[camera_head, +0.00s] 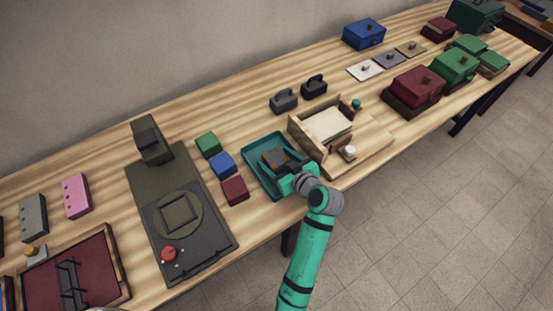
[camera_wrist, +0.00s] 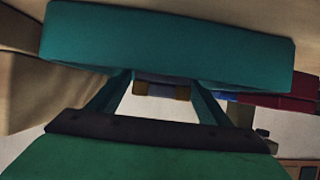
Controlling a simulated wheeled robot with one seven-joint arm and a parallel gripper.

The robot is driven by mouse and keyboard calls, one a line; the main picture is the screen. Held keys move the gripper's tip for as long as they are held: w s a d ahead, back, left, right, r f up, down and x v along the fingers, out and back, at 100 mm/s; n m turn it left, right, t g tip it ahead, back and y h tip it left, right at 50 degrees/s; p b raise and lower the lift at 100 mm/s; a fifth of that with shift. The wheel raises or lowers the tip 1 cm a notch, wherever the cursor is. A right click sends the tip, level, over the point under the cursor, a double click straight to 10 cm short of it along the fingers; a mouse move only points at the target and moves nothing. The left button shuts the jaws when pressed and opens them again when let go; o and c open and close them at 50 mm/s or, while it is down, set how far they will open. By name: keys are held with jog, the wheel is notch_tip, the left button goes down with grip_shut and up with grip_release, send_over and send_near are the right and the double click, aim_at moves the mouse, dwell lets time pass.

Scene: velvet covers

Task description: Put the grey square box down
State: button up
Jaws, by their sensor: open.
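My gripper (camera_head: 283,168) reaches over the near edge of a teal tray (camera_head: 254,162) in the head view. Its jaws are open. A small dark grey and brown piece (camera_head: 273,157) shows in the tray right at the fingertips; I cannot tell for certain that it is the grey square box. In the wrist view, a grey piece with brown ends (camera_wrist: 163,90) shows between the spread fingers, partly hidden behind a broad teal band. Whether the fingers touch it is not clear.
Green (camera_head: 208,145), blue (camera_head: 222,164) and dark red (camera_head: 235,190) blocks stand left of the tray. A wooden tray with a pale inside (camera_head: 327,124) is close on the right. A dark machine (camera_head: 206,235) lies further left. Two dark objects with handles (camera_head: 284,101) stand behind.

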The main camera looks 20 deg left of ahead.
jog(key=shift+r, duration=0.1)
jog(key=shift+s+d+r, duration=0.1)
jog(key=shift+r, duration=0.05)
jog(key=v, duration=1.1)
jog(key=shift+s+d, duration=0.2)
jog(key=shift+s, duration=0.1)
jog(key=shift+w, duration=0.1)
